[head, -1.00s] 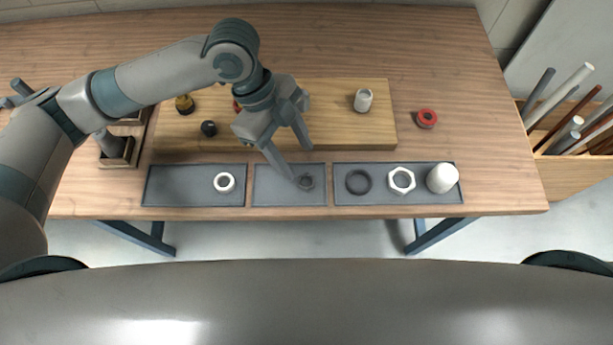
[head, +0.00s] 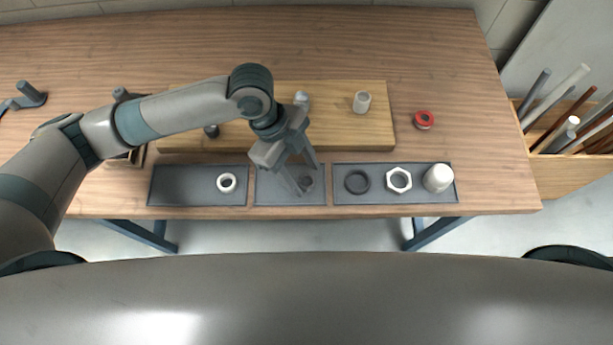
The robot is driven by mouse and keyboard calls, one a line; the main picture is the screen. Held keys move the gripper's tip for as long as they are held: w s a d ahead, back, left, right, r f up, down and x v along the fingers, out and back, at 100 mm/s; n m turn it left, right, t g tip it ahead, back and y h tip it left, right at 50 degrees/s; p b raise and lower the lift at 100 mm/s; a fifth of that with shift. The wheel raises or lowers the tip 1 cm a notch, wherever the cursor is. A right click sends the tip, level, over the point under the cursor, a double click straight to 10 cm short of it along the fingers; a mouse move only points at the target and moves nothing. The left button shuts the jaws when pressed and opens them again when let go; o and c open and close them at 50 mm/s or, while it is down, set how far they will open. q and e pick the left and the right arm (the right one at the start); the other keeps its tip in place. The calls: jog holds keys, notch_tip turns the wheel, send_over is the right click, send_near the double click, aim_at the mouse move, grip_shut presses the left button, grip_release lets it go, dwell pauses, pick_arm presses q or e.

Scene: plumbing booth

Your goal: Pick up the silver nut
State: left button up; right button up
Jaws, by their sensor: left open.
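A pale silver hexagonal nut (head: 399,180) lies flat in the right grey tray (head: 347,199). A small dark grey round piece (head: 308,183) lies in the middle tray (head: 264,198); I cannot tell if it is a nut. My left gripper (head: 305,178) points down over the middle tray, with its fingers apart and empty. Its fingertips are close to the grey piece and partly cover it; I cannot tell if they touch it. The hexagonal nut is to the right of the gripper, apart from it. My right gripper is not in view.
The right tray also holds a dark ring (head: 357,182) and a white cap (head: 438,178). A white ring (head: 226,183) lies in the left tray (head: 168,186). Behind is a wooden board (head: 350,130) with a pale cylinder (head: 362,102). A red fitting (head: 424,120) stands right of the board.

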pick_arm(q)
jog(key=shift+x, duration=0.85)
jog(key=c, duration=1.2)
jog(key=shift+o, duration=0.2)
jog(key=shift+r, duration=0.2)
jog(key=shift+r+b, duration=0.3)
jog(key=shift+r, duration=0.3)
notch_tip(320, 180, up, 2)
jog(key=shift+r+b, duration=0.25)
jog(key=shift+b, duration=0.3)
jog(key=s+d+r+b, duration=0.2)
jog(key=s+d+r, duration=0.3)
jog(key=s, duration=0.5)
jog(key=shift+d+r, duration=0.4)
jog(key=shift+r, duration=0.6)
